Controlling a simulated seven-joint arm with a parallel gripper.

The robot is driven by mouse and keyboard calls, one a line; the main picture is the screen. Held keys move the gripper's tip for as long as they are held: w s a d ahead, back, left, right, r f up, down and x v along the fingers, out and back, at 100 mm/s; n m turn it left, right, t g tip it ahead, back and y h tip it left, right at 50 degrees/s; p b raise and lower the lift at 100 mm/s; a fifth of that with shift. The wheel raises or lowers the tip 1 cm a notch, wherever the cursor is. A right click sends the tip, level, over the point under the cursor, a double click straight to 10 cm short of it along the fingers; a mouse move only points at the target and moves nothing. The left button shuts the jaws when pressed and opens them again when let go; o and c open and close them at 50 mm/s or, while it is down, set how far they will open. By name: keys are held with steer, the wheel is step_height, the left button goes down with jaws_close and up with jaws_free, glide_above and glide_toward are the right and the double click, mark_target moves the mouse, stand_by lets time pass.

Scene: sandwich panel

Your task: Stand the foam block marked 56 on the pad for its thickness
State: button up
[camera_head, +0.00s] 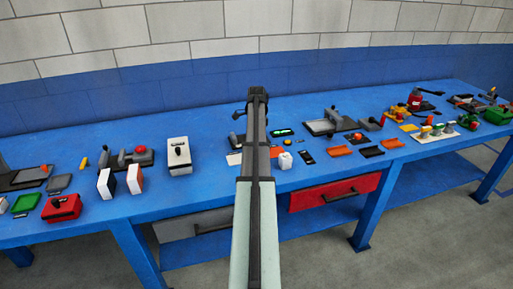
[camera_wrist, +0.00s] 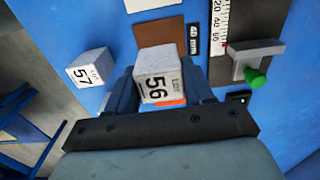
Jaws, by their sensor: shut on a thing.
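In the wrist view my gripper (camera_wrist: 160,88) is shut on a pale grey foam block marked 56 (camera_wrist: 156,78), with one finger on each side. A brown pad (camera_wrist: 158,34) lies just beyond the held block, with a small black label (camera_wrist: 193,40) that seems to read 40 or 60 mm. A white pad (camera_wrist: 148,4) shows at the top edge. An orange patch (camera_wrist: 172,102) shows below the block, partly hidden.
A second block marked 57 (camera_wrist: 90,68) stands on the blue table to the left. A measuring gauge (camera_wrist: 250,62) with a scale and green knob (camera_wrist: 256,79) is close on the right. In the head view, orange trays (camera_head: 340,150) and other tools lie along the bench.

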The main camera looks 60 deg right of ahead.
steer(key=shift+f, duration=2.1)
steer(key=shift+f, duration=0.15)
steer(key=o, duration=1.1)
step_height(320, 180, up, 12)
steer(key=shift+r, duration=0.2)
steer(key=shift+w, duration=0.1)
